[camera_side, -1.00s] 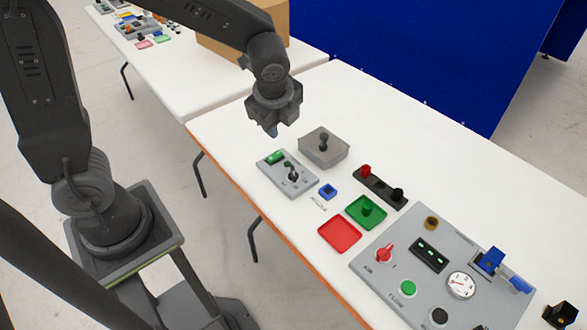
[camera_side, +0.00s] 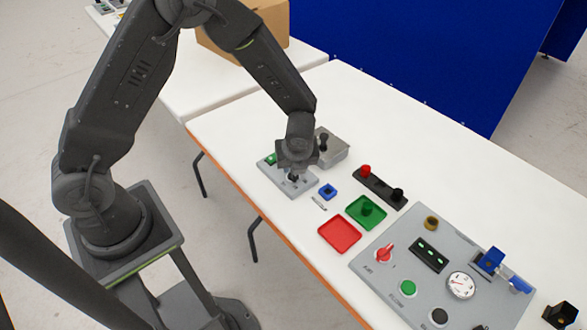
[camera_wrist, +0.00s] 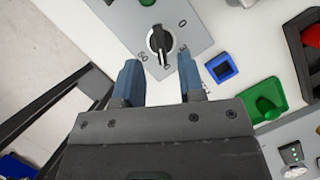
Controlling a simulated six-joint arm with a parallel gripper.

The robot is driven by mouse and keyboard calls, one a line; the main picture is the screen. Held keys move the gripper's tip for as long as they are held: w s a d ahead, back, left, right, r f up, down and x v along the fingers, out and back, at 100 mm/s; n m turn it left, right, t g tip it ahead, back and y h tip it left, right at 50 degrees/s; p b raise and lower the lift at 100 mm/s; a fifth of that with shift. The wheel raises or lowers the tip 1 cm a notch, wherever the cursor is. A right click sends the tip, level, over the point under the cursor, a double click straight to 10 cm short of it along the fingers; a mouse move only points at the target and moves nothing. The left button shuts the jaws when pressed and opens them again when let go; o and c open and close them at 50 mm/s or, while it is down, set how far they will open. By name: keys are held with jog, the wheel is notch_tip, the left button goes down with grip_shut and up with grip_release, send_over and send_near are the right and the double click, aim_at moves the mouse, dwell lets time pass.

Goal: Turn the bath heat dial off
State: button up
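The bath heat dial (camera_wrist: 160,39) is a black knob with a pale pointer line on a grey plate (camera_wrist: 118,14), with printed marks around it. In the wrist view the dial sits just beyond my gripper (camera_wrist: 157,82), between the lines of its two blue fingers. The fingers are apart with nothing between them, and they do not touch the dial. In the side view my gripper (camera_side: 294,166) hangs over the plate (camera_side: 306,187) and hides most of the dial. A green part (camera_side: 271,159) shows at the plate's far left corner.
A grey box (camera_side: 331,152) with a dark knob stands right behind the plate. A blue block (camera_side: 328,192), a red tray (camera_side: 339,234), a green tray (camera_side: 378,217) and a control panel (camera_side: 385,285) lie to the right.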

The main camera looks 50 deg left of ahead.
jog(key=shift+x, duration=2.15)
grip_shut()
